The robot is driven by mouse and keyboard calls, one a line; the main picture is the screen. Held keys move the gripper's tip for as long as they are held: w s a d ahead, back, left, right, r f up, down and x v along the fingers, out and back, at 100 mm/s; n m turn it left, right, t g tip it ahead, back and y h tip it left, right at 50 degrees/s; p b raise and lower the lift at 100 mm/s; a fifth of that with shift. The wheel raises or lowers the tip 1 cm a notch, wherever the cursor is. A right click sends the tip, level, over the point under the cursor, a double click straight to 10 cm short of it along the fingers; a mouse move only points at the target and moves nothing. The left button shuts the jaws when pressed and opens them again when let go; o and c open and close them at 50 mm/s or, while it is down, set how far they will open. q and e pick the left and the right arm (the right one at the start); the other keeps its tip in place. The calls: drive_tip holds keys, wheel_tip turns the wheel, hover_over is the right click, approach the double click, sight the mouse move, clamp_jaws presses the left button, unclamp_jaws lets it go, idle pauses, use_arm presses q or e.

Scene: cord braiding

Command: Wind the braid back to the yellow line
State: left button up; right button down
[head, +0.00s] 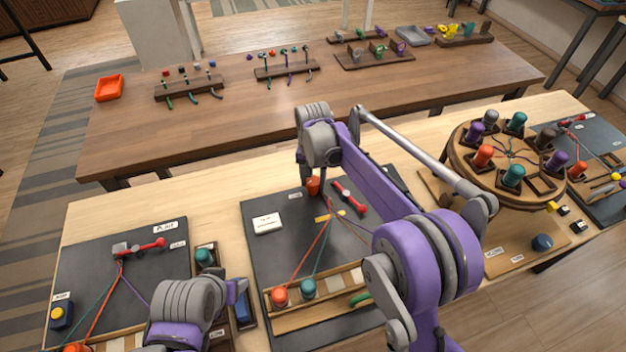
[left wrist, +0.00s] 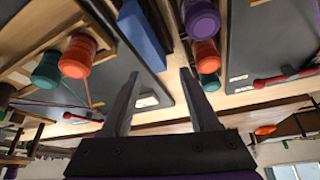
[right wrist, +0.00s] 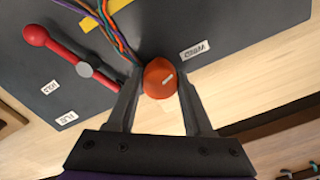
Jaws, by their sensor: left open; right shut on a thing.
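My right gripper (head: 314,176) is shut on an orange knob (right wrist: 159,78) at the far edge of the middle dark board (head: 265,255). The multicoloured braid (right wrist: 122,42) runs to this knob. A yellow line (head: 327,216) crosses the board close by, and it also shows in the right wrist view (right wrist: 98,20). Loose cords fan out towards an orange spool (head: 280,296) and a teal spool (head: 308,289) in a wooden rack. My left gripper (left wrist: 160,82) is open and empty over the gap between the left and middle boards. Its fingertips are not clear in the head view.
A red-handled clamp (head: 350,197) lies beside the braid. The left board (head: 95,265) has another clamp and cords. A round wooden stand (head: 470,150) with several spools stands at right. A blue block (left wrist: 142,32) lies between boards. My right arm hides part of the middle board.

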sight(313, 180)
drive_tip(key=shift+c, duration=1.5)
unclamp_jaws()
use_arm(q)
drive_tip(key=shift+w+r, duration=0.1)
drive_tip(key=shift+r, duration=0.25)
use_arm(e)
wheel_tip(313, 180, up, 11)
drive_tip(key=shift+f, duration=0.1)
